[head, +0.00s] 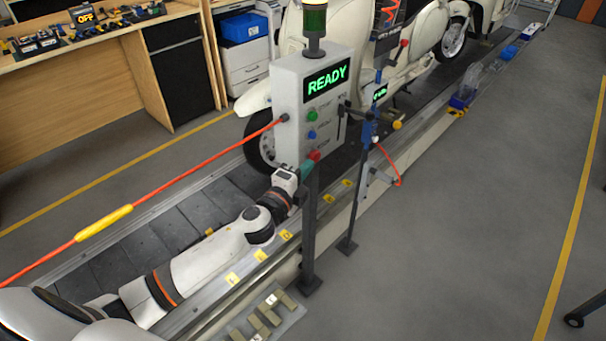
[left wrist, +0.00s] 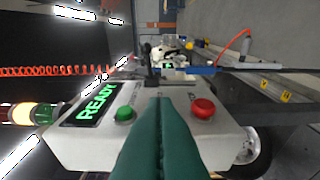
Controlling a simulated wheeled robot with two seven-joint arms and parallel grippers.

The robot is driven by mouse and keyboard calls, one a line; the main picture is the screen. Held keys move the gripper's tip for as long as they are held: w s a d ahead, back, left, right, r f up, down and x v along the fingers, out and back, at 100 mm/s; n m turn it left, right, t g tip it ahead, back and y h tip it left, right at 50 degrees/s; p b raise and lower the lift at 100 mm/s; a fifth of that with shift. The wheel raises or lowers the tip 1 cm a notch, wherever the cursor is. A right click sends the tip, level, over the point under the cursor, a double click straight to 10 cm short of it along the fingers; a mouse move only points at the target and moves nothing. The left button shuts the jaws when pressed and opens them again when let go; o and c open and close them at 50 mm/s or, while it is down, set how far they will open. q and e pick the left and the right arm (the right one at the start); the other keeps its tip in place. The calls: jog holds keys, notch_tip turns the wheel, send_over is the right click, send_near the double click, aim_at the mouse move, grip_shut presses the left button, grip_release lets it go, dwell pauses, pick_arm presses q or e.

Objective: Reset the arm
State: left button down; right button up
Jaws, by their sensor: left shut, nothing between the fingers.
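The grey control box (head: 290,98) stands on a post beside the conveyor. Its screen (head: 326,80) reads READY in green. Its front has a green button (head: 311,116), a blue button (head: 312,134) and a red button (head: 315,155). My left gripper (head: 308,168) is at the lower front of the box, close to the red button. Its teal fingers (left wrist: 155,125) are shut together with nothing between them. The left wrist view shows the green button (left wrist: 125,114) and red button (left wrist: 203,108) on either side of the fingers, which hide the blue one. Contact cannot be told. My right gripper is out of view.
An orange cable (head: 180,177) with a yellow sleeve stretches from the box to the left. A cream scooter (head: 415,40) stands on the slat conveyor (head: 190,215) behind the box. A blue-topped stand (head: 367,135) is just right. The grey floor at right is mostly clear.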

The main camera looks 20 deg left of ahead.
pick_arm(q)
jog(key=shift+s+a, duration=0.1)
jog(key=shift+s, duration=0.4)
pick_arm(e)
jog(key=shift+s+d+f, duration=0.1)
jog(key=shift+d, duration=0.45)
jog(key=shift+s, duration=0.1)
